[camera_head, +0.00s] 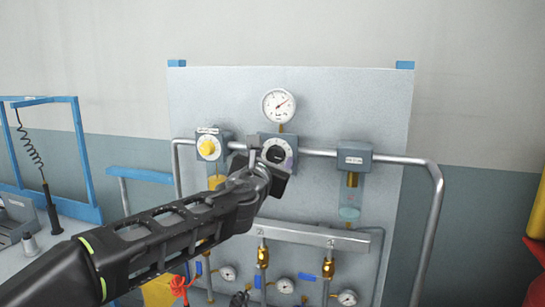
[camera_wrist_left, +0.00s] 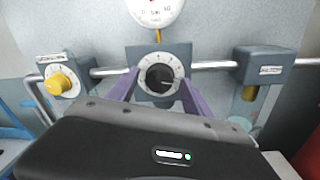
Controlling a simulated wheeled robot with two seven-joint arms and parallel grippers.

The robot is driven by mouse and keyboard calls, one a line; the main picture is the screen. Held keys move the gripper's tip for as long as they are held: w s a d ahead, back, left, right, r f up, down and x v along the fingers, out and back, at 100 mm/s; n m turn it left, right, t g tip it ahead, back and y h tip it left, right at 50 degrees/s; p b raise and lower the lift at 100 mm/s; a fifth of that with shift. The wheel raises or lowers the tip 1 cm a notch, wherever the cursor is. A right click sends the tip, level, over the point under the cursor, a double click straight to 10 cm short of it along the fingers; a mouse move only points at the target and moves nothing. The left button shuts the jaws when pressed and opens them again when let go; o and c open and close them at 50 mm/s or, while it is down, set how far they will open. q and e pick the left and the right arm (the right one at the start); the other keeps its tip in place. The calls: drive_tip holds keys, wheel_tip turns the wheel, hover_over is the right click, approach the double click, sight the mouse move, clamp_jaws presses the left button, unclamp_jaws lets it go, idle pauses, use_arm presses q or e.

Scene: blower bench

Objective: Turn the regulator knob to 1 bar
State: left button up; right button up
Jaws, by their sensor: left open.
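The regulator knob is a black round knob (camera_wrist_left: 159,79) in a white dial ring on a grey box (camera_head: 266,141) in the middle of the panel. In the head view my left gripper (camera_head: 272,157) is in front of it and hides part of it. In the left wrist view the two purple fingers of this gripper (camera_wrist_left: 158,88) are apart, one on each side of the knob. I cannot tell whether they touch it.
A box with a yellow knob (camera_head: 207,148) is to the left, and a labelled grey box (camera_head: 354,157) is to the right. A metal pipe (camera_head: 318,152) runs between them. Brass valves and small gauges (camera_head: 285,285) are below. Blue frames stand at the left.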

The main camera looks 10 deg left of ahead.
use_arm(q)
drive_tip(key=shift+c, duration=0.5)
clamp_jaws()
